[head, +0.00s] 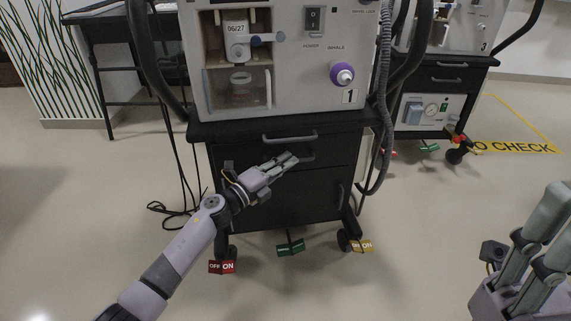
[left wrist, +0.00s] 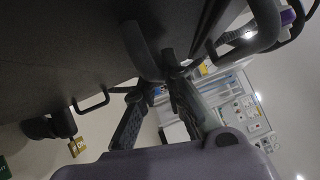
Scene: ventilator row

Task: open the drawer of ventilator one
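Ventilator one (head: 285,65) stands on a black cart (head: 225,133) and bears the label 1. The cart's upper drawer is closed; its grey handle (head: 290,137) is in plain view. My left gripper (head: 290,160) is just below that handle, in front of the cart, and partly covers a lower handle. In the left wrist view a large grey handle (left wrist: 138,45) is right at the tips of my left gripper (left wrist: 158,75). The fingers draw together there, but whether they grip it is unclear. My right gripper (head: 540,235) is open and empty, low at the right.
A lower door handle (head: 340,195) sits on the cart's front. Hoses (head: 383,120) hang at its right and cables lie on the floor at left. Coloured tags (head: 222,267) are at the wheels. Ventilator three (head: 470,30) stands behind right. The floor in front is clear.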

